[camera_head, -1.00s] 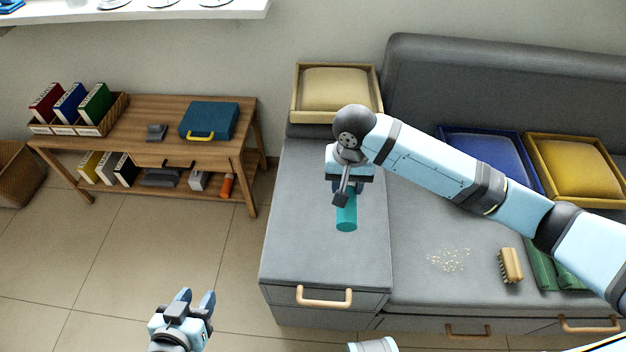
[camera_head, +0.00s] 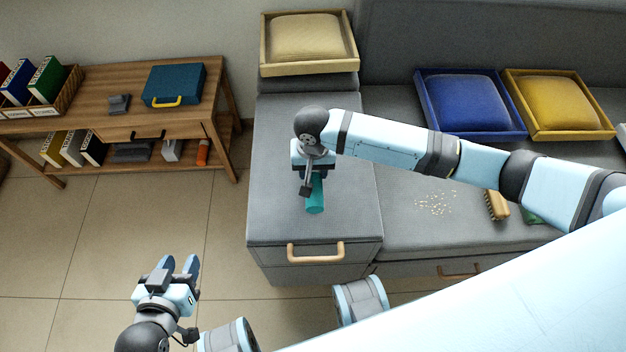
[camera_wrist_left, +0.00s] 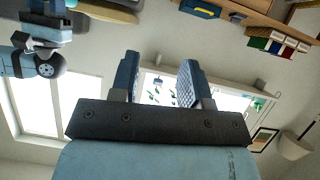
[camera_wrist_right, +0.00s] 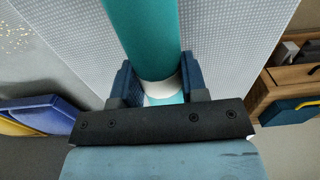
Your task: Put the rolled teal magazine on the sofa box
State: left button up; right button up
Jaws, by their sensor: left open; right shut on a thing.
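The rolled teal magazine (camera_head: 315,196) is over the grey sofa box (camera_head: 275,215), the left block of the sofa with a wooden handle on its front. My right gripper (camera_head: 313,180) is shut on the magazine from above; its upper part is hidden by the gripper. In the right wrist view the teal roll (camera_wrist_right: 140,40) with a white band sits between the fingers (camera_wrist_right: 158,88), above grey fabric. I cannot tell whether the magazine touches the box top. My left gripper (camera_head: 180,268) is open and empty above the floor at the lower left, also seen in the left wrist view (camera_wrist_left: 160,80).
A tray with a cream cushion (camera_head: 308,38) stands behind the box. Blue (camera_head: 465,103) and yellow (camera_head: 560,102) cushion trays, crumbs (camera_head: 436,203) and a brush (camera_head: 496,205) are on the seat at right. A wooden shelf table (camera_head: 110,120) stands left. The box top around the magazine is clear.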

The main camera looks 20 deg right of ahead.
jog(key=shift+f+b, duration=0.55)
jog(key=shift+f, duration=1.65)
jog(key=shift+f, duration=0.1)
jog(key=o, duration=1)
notch_tip(320, 180, up, 12)
jog(key=p, duration=0.3)
jog(key=s+a+f+n+t+y, duration=0.2)
jog(key=s+a+f+y, duration=0.15)
jog(key=s+a, duration=0.2)
jog(key=n+t, duration=0.4)
jog(key=t, duration=0.6)
send_near(313, 180)
jog(key=shift+y, duration=0.25)
jog(key=s, duration=0.1)
jog(key=s+d, duration=0.2)
jog(key=s, duration=0.1)
